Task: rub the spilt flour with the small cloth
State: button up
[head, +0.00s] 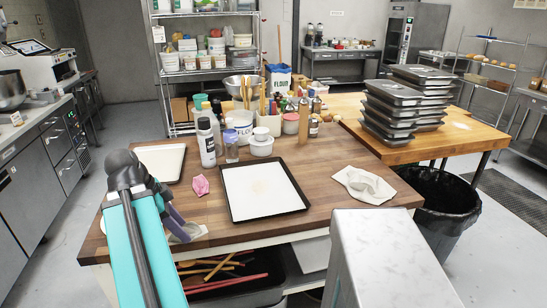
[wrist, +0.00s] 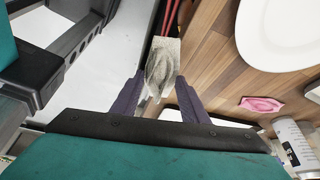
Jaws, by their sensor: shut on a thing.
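My gripper (head: 178,222) is at the front left edge of the wooden table (head: 328,222), shut on a small grey cloth (head: 191,233). In the wrist view the cloth (wrist: 162,66) is crumpled between the two purple fingertips (wrist: 160,80) and hangs partly beyond them. I cannot tell whether the cloth touches the table.
Bottles (head: 206,142) and tubs stand behind; another pale tray (head: 160,162) is at the back left. Bare wood lies between tray and white cloth.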

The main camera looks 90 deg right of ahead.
jog(key=w+a+n+t+h, duration=0.15)
jog(key=w+a+n, duration=0.35)
jog(key=w, duration=0.5)
jog(key=w+a+n+t, duration=0.2)
jog(key=w+a+n, duration=0.35)
jog(key=w, duration=0.45)
jog(key=w+a+n+t+h, duration=0.1)
jog(key=w+a+n+t, duration=0.1)
jog(key=w+a+n, duration=0.5)
jog(key=w+a+n+t+y, duration=0.1)
jog(key=w+a+n, duration=0.5)
jog(key=a, duration=0.8)
jog(key=w+a+r+n+t+y, duration=0.1)
jog(key=w+a+n+t+y, duration=0.1)
jog(key=w+a+n, duration=0.5)
jog(key=w+a+y, duration=0.1)
jog(key=w+a, duration=0.4)
jog(key=a, duration=0.3)
jog(key=shift+r, duration=0.25)
jog(key=shift+s+n, duration=0.2)
jog(key=shift+n, duration=0.05)
